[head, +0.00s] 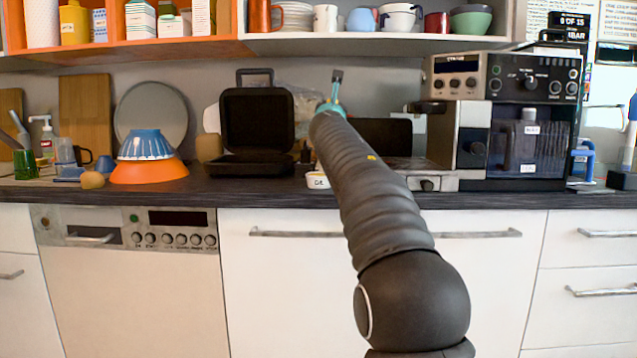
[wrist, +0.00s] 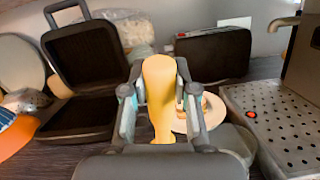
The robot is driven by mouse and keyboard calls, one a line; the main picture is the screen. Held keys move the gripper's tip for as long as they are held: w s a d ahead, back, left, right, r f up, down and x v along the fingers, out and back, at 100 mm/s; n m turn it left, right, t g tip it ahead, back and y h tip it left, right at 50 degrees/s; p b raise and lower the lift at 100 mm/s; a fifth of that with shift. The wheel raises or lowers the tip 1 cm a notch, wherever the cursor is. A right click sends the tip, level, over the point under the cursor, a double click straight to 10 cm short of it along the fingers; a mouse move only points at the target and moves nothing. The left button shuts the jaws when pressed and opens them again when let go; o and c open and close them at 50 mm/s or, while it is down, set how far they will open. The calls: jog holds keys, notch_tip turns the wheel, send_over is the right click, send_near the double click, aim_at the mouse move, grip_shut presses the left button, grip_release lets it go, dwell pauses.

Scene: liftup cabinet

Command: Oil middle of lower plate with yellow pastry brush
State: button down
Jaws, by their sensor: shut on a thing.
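The yellow pastry brush (wrist: 158,85) stands between the fingers of my gripper (wrist: 158,98), which is shut on it in the wrist view. Its bristle end is not clearly visible. A black grill stands open left of my gripper, with its upper plate (wrist: 88,55) raised and its dark lower plate (wrist: 80,118) lying flat. In the head view, the grill's lid (head: 257,120) and lower plate (head: 258,166) are left of my gripper (head: 332,100). My arm hides much of the area to the right, and the brush cannot be made out there.
A pale round dish (wrist: 205,110) and a grey container (wrist: 232,140) are beyond and right of the brush. A dark panel (wrist: 212,53) stands behind. A perforated metal tray (wrist: 280,125) is at right. A small white labelled bowl (head: 317,180) sits near the counter's front edge.

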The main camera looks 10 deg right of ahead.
jog(key=shift+f+b, duration=0.35)
jog(key=shift+f, duration=0.1)
dwell(1.2)
notch_tip(320, 180, up, 6)
jog(key=p, duration=0.5)
jog(key=shift+f, duration=0.2)
jog(key=shift+r+p, duration=0.85)
jog(key=shift+r, duration=0.4)
jog(key=shift+a, duration=0.1)
